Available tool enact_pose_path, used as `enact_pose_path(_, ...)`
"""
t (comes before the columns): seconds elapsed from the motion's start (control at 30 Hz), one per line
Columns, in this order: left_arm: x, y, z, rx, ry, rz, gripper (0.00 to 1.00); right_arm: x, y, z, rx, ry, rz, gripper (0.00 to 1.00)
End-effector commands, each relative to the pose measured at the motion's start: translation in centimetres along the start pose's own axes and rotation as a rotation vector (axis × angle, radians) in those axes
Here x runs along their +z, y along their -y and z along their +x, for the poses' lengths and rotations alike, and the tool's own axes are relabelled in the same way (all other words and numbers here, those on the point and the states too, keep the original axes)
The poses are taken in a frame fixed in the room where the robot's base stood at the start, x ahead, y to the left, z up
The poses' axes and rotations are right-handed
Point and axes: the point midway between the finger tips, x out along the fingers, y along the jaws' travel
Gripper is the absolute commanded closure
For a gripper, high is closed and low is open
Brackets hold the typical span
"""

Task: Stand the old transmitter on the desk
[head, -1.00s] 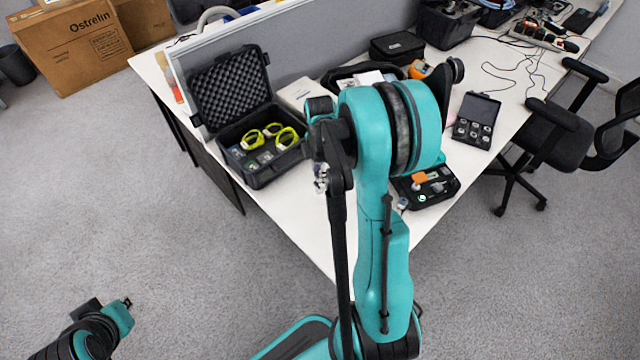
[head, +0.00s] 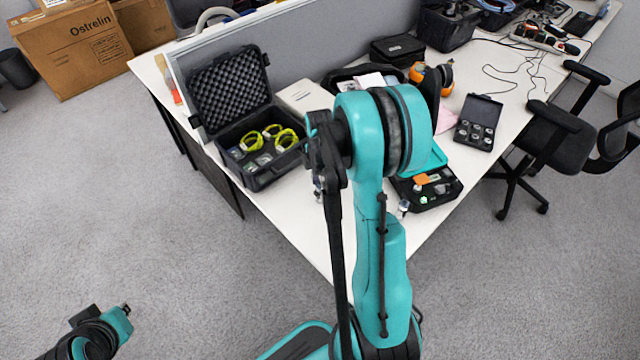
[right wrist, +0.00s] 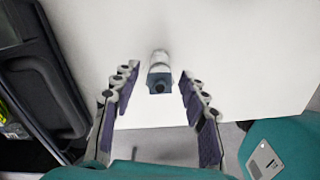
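A small cylinder-like object (right wrist: 160,76), pale at its far end and dark blue at its near end, is on the white desk (right wrist: 228,45) in the right wrist view. It appears to be the old transmitter; whether it lies or stands is unclear. My right gripper (right wrist: 158,92) is open, with its purple-padded fingers apart on either side of the object and no visible contact. In the head view, my right arm hides most of this gripper and the space around it.
A black foam-lined case (head: 262,180) with yellow-green items stands open left of my right arm. An open small-parts case (head: 440,197) and a small grey object (head: 404,206) are to its right. A black weight case (head: 476,134) stands farther back. The front desk corner is clear.

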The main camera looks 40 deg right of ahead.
Motion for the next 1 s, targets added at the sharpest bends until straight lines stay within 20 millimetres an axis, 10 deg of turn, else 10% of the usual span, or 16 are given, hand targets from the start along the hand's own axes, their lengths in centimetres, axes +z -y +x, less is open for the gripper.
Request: enact_pose_path(1.0, -2.7, 0.0, -3.8, 0.0, 0.0, 0.0, 1.0, -2.4, 1.0, -14.5, 0.058, 0.007, 0.12, 0.56)
